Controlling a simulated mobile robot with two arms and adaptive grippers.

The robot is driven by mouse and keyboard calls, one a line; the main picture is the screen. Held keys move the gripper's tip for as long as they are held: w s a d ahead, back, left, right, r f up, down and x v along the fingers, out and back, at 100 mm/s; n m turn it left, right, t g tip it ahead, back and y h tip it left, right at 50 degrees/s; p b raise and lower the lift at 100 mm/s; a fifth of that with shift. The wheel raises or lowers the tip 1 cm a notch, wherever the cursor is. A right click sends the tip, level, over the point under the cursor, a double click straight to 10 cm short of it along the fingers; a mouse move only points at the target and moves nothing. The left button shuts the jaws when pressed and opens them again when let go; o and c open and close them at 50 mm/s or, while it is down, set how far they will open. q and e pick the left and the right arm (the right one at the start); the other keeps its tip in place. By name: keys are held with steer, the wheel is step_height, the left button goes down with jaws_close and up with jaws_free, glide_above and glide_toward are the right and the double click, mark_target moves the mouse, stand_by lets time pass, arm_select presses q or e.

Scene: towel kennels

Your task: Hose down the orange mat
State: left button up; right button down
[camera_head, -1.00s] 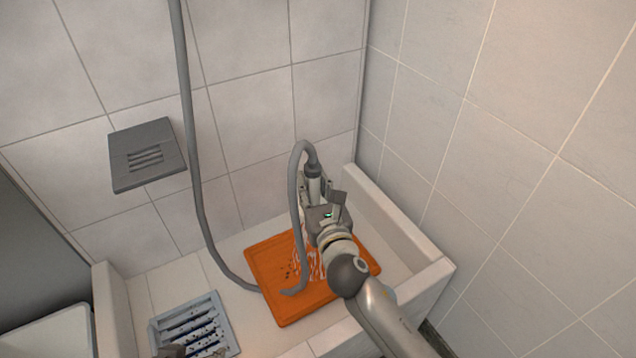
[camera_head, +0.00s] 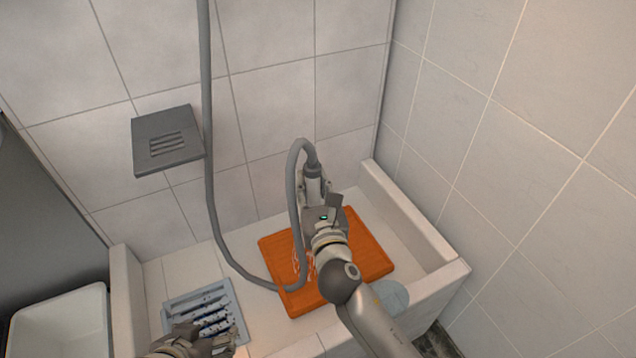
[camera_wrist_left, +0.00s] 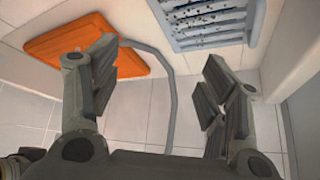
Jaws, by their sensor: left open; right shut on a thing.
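The orange mat (camera_head: 368,252) lies flat in the pale tiled basin, partly hidden by my right arm; it also shows in the left wrist view (camera_wrist_left: 95,45). My right gripper (camera_head: 316,192) is shut on the hose's spray head (camera_head: 312,172) above the mat. Pale water streaks show over the mat's left part. I see no clear dark specks on its uncovered surface, but the part behind my arm is hidden. The grey hose (camera_head: 212,200) loops down from above and back up to the head. My left gripper (camera_wrist_left: 160,78) is open and empty, low at the left near the blue rack.
A blue slatted rack (camera_head: 238,318) with dark specks lies left of the mat. A white tub (camera_head: 60,325) stands outside the basin's left wall. A grey wall fixture (camera_head: 168,140) is above. A pale bluish patch (camera_head: 392,296) shows by the front wall (camera_head: 440,285).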

arm_select(q)
steer(key=shift+w+d+r+t, duration=0.15)
steer(key=shift+w+r+t, duration=0.1)
steer(key=shift+w, duration=0.15)
steer(key=shift+w+d+r+t, duration=0.15)
steer(key=shift+w+t, duration=0.1)
steer(key=shift+w, duration=0.15)
arm_select(e)
steer(key=shift+s+a+r, duration=0.1)
steer(key=shift+s+a, duration=0.25)
steer(key=shift+a, duration=0.5)
steer(key=shift+s+a, duration=0.3)
steer(key=shift+a, duration=0.55)
steer(key=shift+a, duration=0.1)
